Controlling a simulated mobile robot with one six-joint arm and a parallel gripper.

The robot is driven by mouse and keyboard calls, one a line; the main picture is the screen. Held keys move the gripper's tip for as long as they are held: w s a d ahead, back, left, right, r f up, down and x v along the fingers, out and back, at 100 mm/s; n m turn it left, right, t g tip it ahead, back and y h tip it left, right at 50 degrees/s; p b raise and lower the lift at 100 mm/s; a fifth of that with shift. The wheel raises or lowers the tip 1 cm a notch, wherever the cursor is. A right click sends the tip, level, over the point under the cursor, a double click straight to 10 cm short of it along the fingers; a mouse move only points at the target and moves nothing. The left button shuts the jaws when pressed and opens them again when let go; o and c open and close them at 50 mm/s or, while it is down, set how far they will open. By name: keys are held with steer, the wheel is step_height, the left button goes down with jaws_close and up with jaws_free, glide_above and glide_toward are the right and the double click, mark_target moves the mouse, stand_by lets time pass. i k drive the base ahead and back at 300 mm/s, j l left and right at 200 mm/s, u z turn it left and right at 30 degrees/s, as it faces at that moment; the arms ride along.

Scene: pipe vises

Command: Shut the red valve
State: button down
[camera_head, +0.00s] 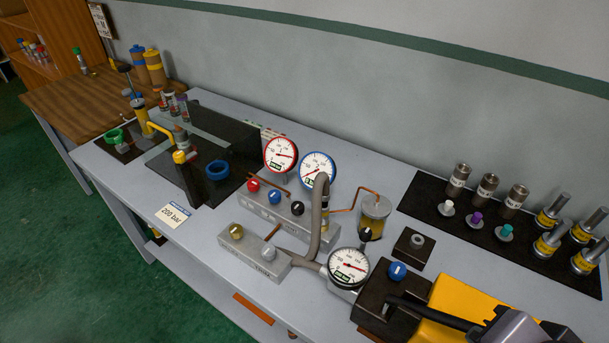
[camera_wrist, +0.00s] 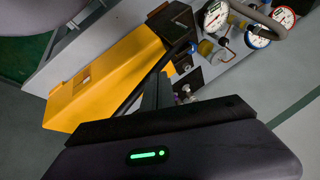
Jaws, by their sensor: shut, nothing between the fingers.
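The red valve (camera_head: 253,184) is a small red knob on a grey manifold block, at the left end of a row with a blue knob (camera_head: 274,197) and a black knob (camera_head: 297,208). It sits below the red-rimmed gauge (camera_head: 280,154). I cannot make out the red knob in the wrist view, where the red-rimmed gauge (camera_wrist: 284,17) shows at the top right. My gripper (camera_wrist: 158,88) is shut and empty, beside the yellow machine and well away from the red valve.
A blue-rimmed gauge (camera_head: 318,168) and a thick grey hose (camera_head: 319,215) stand right of the valve. A third gauge (camera_head: 348,267) and a yellow machine (camera_head: 450,305) with a black hose lie between valve and arm. Cylinders stand on a black mat (camera_head: 470,227) at the back right.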

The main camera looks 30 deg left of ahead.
mark_target(253, 184)
steer(key=u, duration=1.5)
steer(key=i+j+z, duration=0.15)
steer(key=i+j, duration=0.45)
